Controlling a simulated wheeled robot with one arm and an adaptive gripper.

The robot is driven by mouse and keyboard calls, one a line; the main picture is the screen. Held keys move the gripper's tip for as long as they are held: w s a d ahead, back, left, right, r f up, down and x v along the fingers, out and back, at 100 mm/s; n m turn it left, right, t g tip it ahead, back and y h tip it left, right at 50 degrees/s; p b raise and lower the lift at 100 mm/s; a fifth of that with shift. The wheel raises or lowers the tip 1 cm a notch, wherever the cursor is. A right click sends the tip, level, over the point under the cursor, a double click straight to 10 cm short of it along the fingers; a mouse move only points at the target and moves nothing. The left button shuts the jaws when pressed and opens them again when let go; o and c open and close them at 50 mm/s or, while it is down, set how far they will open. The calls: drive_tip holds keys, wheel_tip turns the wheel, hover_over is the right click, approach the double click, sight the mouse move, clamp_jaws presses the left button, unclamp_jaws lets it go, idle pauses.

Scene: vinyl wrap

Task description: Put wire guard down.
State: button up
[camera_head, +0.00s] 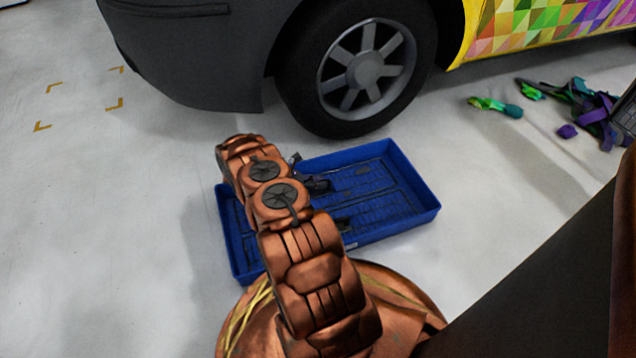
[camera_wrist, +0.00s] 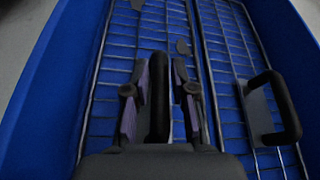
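In the wrist view my gripper (camera_wrist: 160,85) has its two purple-padded fingers on both sides of a black upright handle. They look closed on it, with little or no gap visible. The handle belongs to a wire guard (camera_wrist: 120,62), a grid panel at or just above the floor of the blue tray (camera_wrist: 35,90); I cannot tell whether it touches. A second wire guard (camera_wrist: 235,60) with its own black handle (camera_wrist: 275,108) lies to the right, beside it. In the head view the blue tray (camera_head: 425,208) is on the floor, and my copper arm covers part of it.
A car wheel (camera_head: 365,70) and dark bumper (camera_head: 185,50) stand close behind the tray. Colourful wrap scraps (camera_head: 580,100) lie on the floor at the right. Yellow corner marks (camera_head: 115,104) are at the left, where the floor is clear.

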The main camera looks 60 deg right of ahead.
drive_tip(key=shift+o, duration=1.2)
